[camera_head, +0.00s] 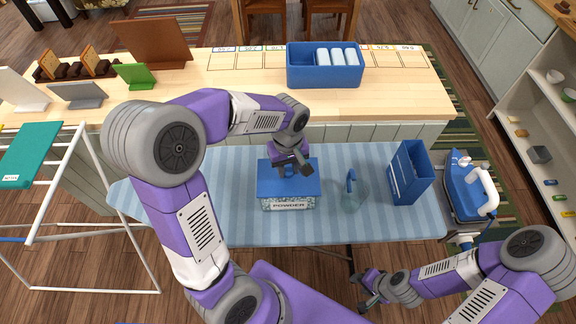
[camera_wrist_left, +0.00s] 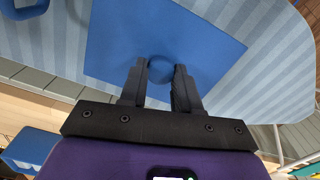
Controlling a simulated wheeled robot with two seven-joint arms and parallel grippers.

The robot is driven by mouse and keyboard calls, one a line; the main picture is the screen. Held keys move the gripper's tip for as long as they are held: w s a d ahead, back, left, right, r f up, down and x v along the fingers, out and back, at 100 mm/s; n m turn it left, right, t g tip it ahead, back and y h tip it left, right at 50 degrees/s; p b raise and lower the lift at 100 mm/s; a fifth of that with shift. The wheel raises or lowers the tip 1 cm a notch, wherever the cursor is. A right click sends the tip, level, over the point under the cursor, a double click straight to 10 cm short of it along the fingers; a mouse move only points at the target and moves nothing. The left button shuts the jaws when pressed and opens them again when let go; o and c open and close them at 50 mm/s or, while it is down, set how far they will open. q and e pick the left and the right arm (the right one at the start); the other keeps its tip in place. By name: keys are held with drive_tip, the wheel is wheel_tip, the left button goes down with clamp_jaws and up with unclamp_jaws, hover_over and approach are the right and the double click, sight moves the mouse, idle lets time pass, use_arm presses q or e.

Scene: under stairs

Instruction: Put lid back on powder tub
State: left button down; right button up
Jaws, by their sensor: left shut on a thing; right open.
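The powder tub (camera_head: 288,203) has a speckled body with a label reading POWDER and stands on the blue striped ironing board. The blue lid (camera_head: 289,185) lies over the top of the tub; I cannot tell whether it is fully seated. My left gripper (camera_head: 290,172) is above the lid and shut on its round knob. In the left wrist view the fingers (camera_wrist_left: 160,80) grip the knob from both sides, and the flat blue lid (camera_wrist_left: 125,35) fills the middle. My right gripper (camera_head: 366,289) is open and empty, low at the board's near side.
An iron (camera_head: 470,188) rests at the board's right end. The ironing board (camera_head: 235,215) is clear left of the tub. A drying rack (camera_head: 85,175) stands left.

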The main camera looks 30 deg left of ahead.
sight(288, 170)
use_arm(q)
drive_tip(key=shift+f, duration=0.2)
drive_tip(key=shift+c, duration=1.2)
unclamp_jaws()
drive_tip(key=shift+r, duration=0.1)
drive_tip(key=shift+r+p, duration=2.5)
drive_tip(key=shift+r, duration=0.5)
drive_tip(key=shift+f, duration=0.1)
